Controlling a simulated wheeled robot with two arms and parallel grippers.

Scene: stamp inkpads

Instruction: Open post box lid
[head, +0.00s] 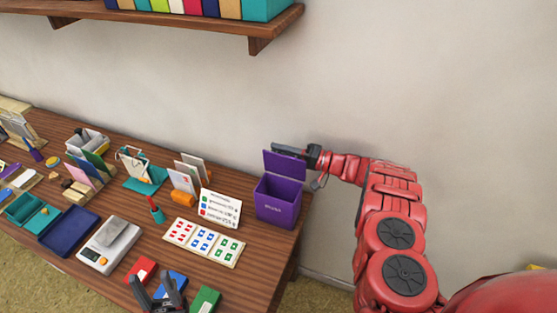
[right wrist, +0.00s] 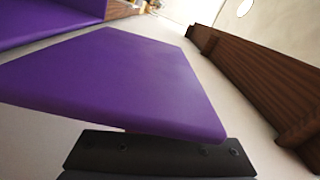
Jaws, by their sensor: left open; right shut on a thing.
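The purple post box (head: 279,203) stands at the right end of the table. Its lid (head: 285,165) is raised, standing up from the back of the box, and the box's mouth is open. The lid fills much of the right wrist view (right wrist: 115,80). My right gripper (head: 287,149) is at the lid's upper edge and shut on it; a dark finger (right wrist: 160,155) lies along that edge in the right wrist view. My left gripper (head: 165,291) is open at the table's front, above the blue inkpad (head: 173,281), which it partly covers.
A red pad (head: 141,270) and a green pad (head: 205,301) flank my left gripper. A stamp sheet (head: 203,242), a card with coloured marks (head: 220,207) and a scale (head: 108,245) stand left of the box. A wooden shelf (head: 180,23) hangs on the wall above.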

